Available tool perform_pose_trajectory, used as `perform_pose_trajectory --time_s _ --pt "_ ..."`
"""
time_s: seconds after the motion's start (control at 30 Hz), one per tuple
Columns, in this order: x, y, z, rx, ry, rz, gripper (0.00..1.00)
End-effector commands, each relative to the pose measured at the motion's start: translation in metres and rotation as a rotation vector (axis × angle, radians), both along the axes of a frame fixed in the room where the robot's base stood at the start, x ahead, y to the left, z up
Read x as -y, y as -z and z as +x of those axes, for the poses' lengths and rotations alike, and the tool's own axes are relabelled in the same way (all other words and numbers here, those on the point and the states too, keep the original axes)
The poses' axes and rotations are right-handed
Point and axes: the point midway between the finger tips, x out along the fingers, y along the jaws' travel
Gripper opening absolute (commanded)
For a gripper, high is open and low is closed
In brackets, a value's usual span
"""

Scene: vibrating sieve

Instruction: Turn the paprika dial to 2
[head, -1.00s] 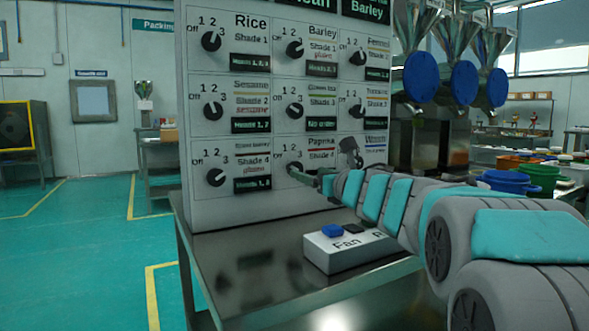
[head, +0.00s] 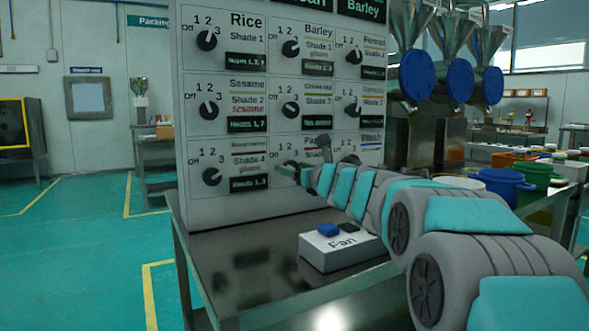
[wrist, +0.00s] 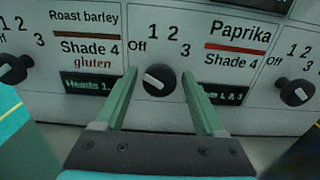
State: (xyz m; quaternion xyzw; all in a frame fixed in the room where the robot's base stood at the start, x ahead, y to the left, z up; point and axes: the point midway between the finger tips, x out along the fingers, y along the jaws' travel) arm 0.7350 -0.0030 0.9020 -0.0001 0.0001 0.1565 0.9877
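The paprika dial (wrist: 158,80) is a round black knob with a white mark, on a pale panel below its Off, 1, 2, 3 labels. Its white mark slants up to the left, on the Off side. The Paprika label (wrist: 240,30) is at its upper right. My gripper (wrist: 159,74) is open, with one green finger on each side of the dial. A small gap shows on both sides, so it does not look clamped. In the head view my gripper (head: 289,172) is at the panel's bottom row and partly hides the dial.
The Roast barley dial (wrist: 15,69) is to the left and another dial (wrist: 294,92) to the right, both close to the fingers. A Fan box (head: 338,252) with a blue button stands on the metal table (head: 240,265) below my arm.

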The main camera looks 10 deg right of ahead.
Motion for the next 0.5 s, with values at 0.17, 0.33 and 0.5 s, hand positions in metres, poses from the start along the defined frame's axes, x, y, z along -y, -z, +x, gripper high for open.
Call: perform_pose_trajectory --time_s 0.17,0.33,0.5 --pt "0.0001 0.0 -0.0001 0.0 0.0 0.0 0.5" --pt "0.0002 0.0 -0.0002 0.0 0.0 0.0 0.31" --pt "0.0002 0.0 -0.0002 0.0 0.0 0.0 0.12"
